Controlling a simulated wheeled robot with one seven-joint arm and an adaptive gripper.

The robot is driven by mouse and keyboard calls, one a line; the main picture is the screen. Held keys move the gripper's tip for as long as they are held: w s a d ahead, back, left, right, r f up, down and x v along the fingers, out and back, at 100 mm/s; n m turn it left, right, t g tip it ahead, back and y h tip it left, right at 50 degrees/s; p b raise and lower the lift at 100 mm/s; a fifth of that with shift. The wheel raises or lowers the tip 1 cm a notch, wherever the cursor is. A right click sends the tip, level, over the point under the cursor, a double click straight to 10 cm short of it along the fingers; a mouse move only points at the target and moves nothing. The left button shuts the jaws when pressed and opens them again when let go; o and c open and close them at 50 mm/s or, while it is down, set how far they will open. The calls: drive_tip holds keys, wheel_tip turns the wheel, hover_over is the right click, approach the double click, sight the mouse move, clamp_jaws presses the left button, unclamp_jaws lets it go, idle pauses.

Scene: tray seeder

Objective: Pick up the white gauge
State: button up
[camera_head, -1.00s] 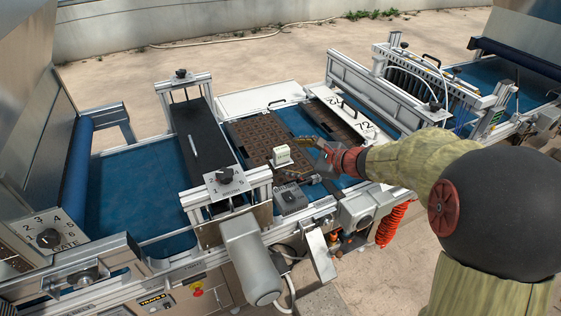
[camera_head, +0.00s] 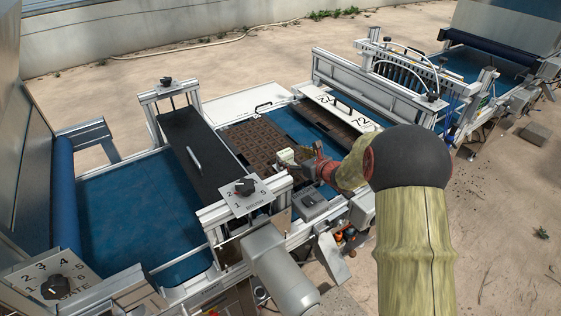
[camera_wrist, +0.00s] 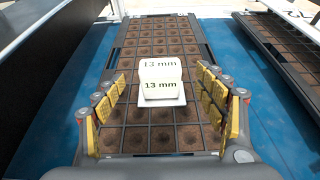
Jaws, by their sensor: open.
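The white gauge (camera_wrist: 161,80) is a small block marked "13 mm", on a thin white base. In the wrist view it stands upright on the brown seed tray (camera_wrist: 127,60), between and a little beyond my gripper's fingers. My gripper (camera_wrist: 164,103) is open, with yellow pads on either side of the gauge and clear gaps to it. In the head view the gauge (camera_head: 286,156) sits near the tray's front end, with my gripper (camera_head: 293,168) close to it and partly hidden by my wrist.
The tray lies on a blue belt (camera_head: 310,122). A white "72" plate (camera_head: 343,108) lies over a second tray to the right. A grey control box (camera_head: 314,203) is near the front rail.

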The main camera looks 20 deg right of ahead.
sight(288, 154)
drive_tip(key=b+x, duration=0.2)
drive_tip(key=x, duration=0.4)
drive_tip(key=shift+f, duration=0.1)
drive_tip(key=shift+c, duration=1.2)
drive_tip(key=c, duration=1.3)
